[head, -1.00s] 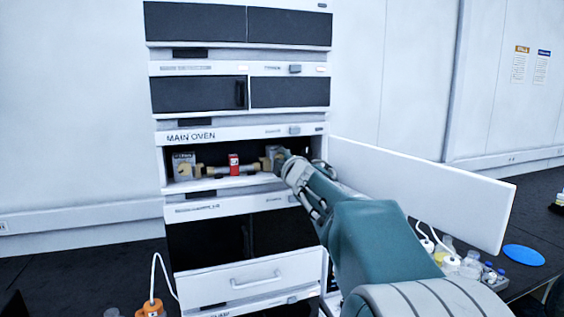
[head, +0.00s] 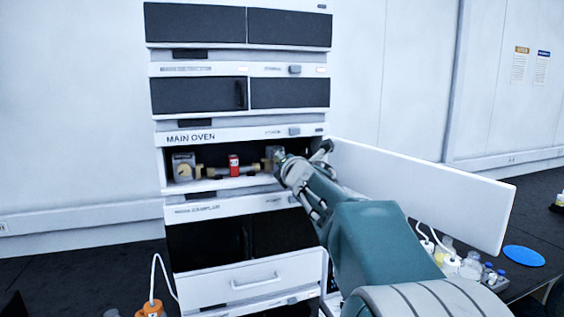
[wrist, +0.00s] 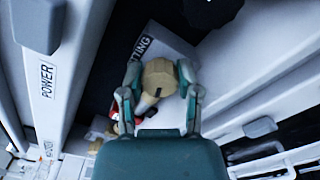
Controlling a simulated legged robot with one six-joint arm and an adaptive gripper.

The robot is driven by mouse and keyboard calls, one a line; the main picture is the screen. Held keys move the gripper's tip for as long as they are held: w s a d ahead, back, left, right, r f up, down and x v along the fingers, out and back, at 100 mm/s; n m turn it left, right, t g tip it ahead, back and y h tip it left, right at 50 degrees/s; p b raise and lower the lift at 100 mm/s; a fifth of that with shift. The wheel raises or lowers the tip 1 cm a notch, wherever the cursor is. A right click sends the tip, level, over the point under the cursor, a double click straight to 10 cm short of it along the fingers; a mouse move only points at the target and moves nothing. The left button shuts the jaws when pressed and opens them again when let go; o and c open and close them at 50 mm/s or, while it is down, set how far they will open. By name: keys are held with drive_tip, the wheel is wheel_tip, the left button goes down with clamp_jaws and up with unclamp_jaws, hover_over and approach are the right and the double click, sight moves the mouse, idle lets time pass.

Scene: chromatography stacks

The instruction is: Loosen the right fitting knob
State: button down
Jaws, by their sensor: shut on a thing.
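The right fitting knob (wrist: 158,76) is a tan, faceted knob with a dark slot, in the middle of the wrist view. My gripper (wrist: 160,84) is shut on it, one finger on each side. In the head view my gripper (head: 281,165) is at the right part of the open MAIN OVEN bay (head: 190,137) and hides the knob. A column with a red label (head: 234,165) lies level in the bay, left of my gripper. The left fitting (head: 183,168), a grey block with a tan knob, stands at the bay's left end.
The white oven door (head: 430,193) stands open to the right, beside my arm. Other stack modules are above and below the bay. Bottles (head: 470,265) and a blue disc (head: 523,255) are on the dark bench at right.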

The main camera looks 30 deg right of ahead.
drive_tip(key=shift+w+f+n, duration=0.1)
drive_tip(key=shift+f+n, duration=0.3)
drive_tip(key=shift+n, duration=0.2)
drive_tip(key=shift+c, duration=1.5)
unclamp_jaws()
drive_tip(key=shift+a+r, duration=0.1)
drive_tip(key=shift+r, duration=0.15)
drive_tip(key=shift+s, duration=0.25)
drive_tip(key=s+a, duration=0.2)
drive_tip(key=s, duration=0.9)
drive_tip(key=shift+s+a, duration=0.15)
drive_tip(key=shift+a, duration=0.05)
